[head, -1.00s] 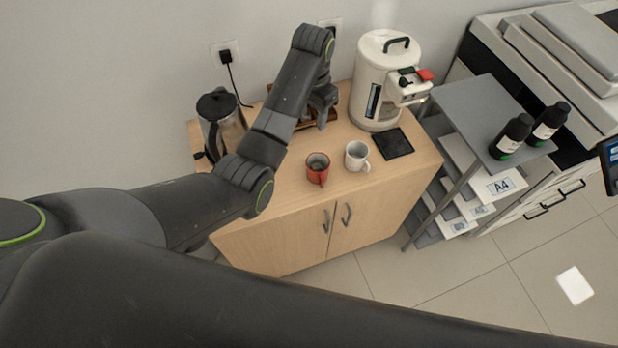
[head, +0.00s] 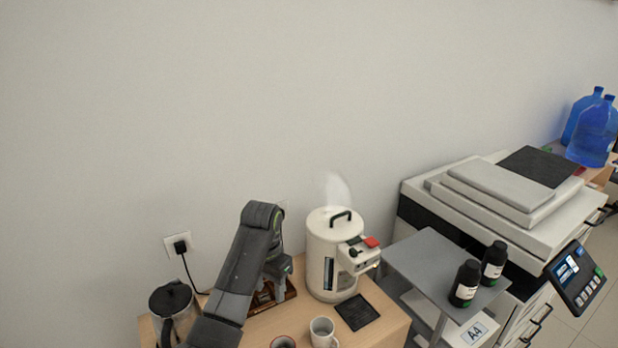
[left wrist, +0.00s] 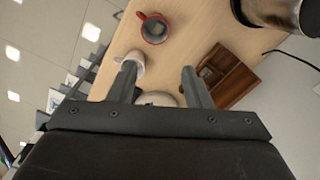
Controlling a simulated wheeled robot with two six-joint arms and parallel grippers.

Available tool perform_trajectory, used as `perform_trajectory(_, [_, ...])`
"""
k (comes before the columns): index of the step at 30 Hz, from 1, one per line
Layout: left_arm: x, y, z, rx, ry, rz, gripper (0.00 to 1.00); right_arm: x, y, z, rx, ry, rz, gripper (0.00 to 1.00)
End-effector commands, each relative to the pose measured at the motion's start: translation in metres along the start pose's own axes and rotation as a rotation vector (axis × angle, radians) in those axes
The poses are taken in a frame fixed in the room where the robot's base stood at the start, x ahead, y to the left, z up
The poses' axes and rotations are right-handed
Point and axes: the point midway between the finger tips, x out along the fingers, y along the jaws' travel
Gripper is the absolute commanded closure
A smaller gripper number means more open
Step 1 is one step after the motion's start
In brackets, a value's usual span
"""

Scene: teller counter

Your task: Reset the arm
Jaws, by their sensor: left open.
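My left arm comes in from the lower left in the head view. Its gripper (head: 270,292) hangs above the wooden cabinet top, in front of a brown wooden tray (head: 291,290) and left of the white urn. In the left wrist view my left gripper (left wrist: 160,76) is open, with its two fingers apart and nothing held between them. A white mug (left wrist: 133,60) shows close beside one finger, and the wooden tray (left wrist: 228,76) lies beyond the other. My right gripper is not in view.
Right are a grey shelf (head: 425,262) with two bottles and a copier (head: 510,200).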

Motion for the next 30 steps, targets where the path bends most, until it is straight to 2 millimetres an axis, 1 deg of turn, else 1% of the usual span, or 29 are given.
perform_trajectory(1, [0.01,-0.003,0.007,-0.015,0.002,0.002,0.55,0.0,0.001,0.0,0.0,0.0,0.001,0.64])
perform_trajectory(2, [0.016,-0.005,0.013,-0.026,0.007,0.003,0.55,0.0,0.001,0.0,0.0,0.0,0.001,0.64])
perform_trajectory(5, [0.042,-0.011,0.037,-0.077,0.03,0.004,0.55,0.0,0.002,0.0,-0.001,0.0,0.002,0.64])
perform_trajectory(6, [0.054,-0.014,0.05,-0.102,0.041,0.003,0.55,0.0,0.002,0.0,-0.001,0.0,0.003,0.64])
perform_trajectory(8, [0.07,-0.018,0.07,-0.141,0.061,-0.002,0.55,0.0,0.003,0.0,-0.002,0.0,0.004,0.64])
perform_trajectory(9, [0.081,-0.021,0.085,-0.167,0.071,-0.006,0.55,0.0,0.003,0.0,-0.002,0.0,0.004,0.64])
perform_trajectory(11, [0.094,-0.023,0.106,-0.203,0.09,-0.014,0.55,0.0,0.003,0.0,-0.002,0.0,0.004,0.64])
perform_trajectory(12, [0.103,-0.024,0.122,-0.228,0.101,-0.019,0.55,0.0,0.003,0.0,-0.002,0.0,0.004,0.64])
perform_trajectory(14, [0.114,-0.025,0.145,-0.264,0.116,-0.03,0.55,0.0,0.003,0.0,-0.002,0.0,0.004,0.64])
perform_trajectory(15, [0.12,-0.026,0.161,-0.287,0.127,-0.039,0.55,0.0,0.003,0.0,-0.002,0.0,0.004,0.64])
perform_trajectory(17, [0.128,-0.025,0.186,-0.321,0.141,-0.051,0.55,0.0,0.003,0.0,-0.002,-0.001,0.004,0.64])
perform_trajectory(18, [0.132,-0.024,0.203,-0.342,0.15,-0.061,0.55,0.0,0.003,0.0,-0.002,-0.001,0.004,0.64])
perform_trajectory(20, [0.137,-0.023,0.228,-0.373,0.164,-0.077,0.55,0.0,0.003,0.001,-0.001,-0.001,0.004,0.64])
perform_trajectory(21, [0.139,-0.021,0.245,-0.393,0.172,-0.088,0.55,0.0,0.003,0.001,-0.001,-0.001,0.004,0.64])
perform_trajectory(22, [0.139,-0.02,0.258,-0.407,0.179,-0.096,0.55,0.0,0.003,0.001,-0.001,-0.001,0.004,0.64])
perform_trajectory(23, [0.14,-0.018,0.27,-0.42,0.185,-0.105,0.55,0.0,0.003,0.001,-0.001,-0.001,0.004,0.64])
perform_trajectory(24, [0.139,-0.015,0.287,-0.438,0.193,-0.117,0.55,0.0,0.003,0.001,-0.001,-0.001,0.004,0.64])
perform_trajectory(27, [0.135,-0.008,0.326,-0.475,0.212,-0.147,0.55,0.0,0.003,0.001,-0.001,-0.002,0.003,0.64])
perform_trajectory(30, [0.127,-0.002,0.354,-0.503,0.229,-0.171,0.55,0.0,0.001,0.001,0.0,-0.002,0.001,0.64])
